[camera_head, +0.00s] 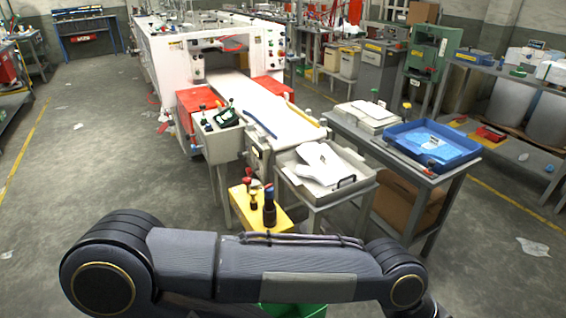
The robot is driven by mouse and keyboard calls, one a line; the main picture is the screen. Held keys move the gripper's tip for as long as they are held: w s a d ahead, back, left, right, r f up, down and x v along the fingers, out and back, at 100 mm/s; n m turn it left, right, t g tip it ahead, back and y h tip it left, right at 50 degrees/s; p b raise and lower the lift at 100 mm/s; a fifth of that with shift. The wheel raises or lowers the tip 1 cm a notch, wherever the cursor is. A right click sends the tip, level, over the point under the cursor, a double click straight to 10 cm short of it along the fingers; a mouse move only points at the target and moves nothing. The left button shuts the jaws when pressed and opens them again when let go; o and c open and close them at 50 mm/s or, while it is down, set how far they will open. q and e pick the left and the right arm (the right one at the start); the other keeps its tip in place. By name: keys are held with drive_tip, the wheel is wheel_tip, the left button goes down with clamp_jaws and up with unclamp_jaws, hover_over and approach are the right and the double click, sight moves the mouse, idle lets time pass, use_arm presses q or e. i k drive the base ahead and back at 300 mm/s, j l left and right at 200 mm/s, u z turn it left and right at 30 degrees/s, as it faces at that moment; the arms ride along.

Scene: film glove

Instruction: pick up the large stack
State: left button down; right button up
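White, flat sheet-like items lie in an open grey tray (352,163) on a small stand at the centre right; this loose white pile (322,160) has an uneven top. A second white stack (366,114) lies flatter and neater on the grey table behind it. I cannot tell for sure which one is the large stack. One of my arms crosses the bottom of the view from left to right, in front of and below the tray. Neither gripper shows, and neither pile is being touched by anything of mine in view.
A blue tray (455,152) with light blue contents stands on the grey table (405,165). A white machine with a conveyor (255,100) runs behind. A yellow block (288,222) with dark-handled tools stands before the tray. The floor at left is open.

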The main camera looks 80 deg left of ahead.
sight(324, 167)
drive_tip(key=i+j+u, duration=0.2)
drive_tip(key=i+u, duration=0.25)
drive_tip(key=i+j+u, duration=0.1)
drive_tip(key=i+u, duration=0.4)
drive_tip(key=i+l+u, duration=0.1)
drive_tip(key=i+u, duration=0.35)
drive_tip(key=i+l+u, duration=0.25)
drive_tip(key=u, duration=0.2)
drive_tip(key=i+j+u, duration=0.1)
drive_tip(key=u, duration=0.4)
drive_tip(key=i+u, duration=0.55)
drive_tip(key=u, duration=0.4)
drive_tip(key=i+l+u, duration=0.2)
drive_tip(key=u, duration=0.3)
drive_tip(key=i+l+u, duration=0.15)
drive_tip(key=u, duration=0.35)
drive_tip(key=i+l+u, duration=0.3)
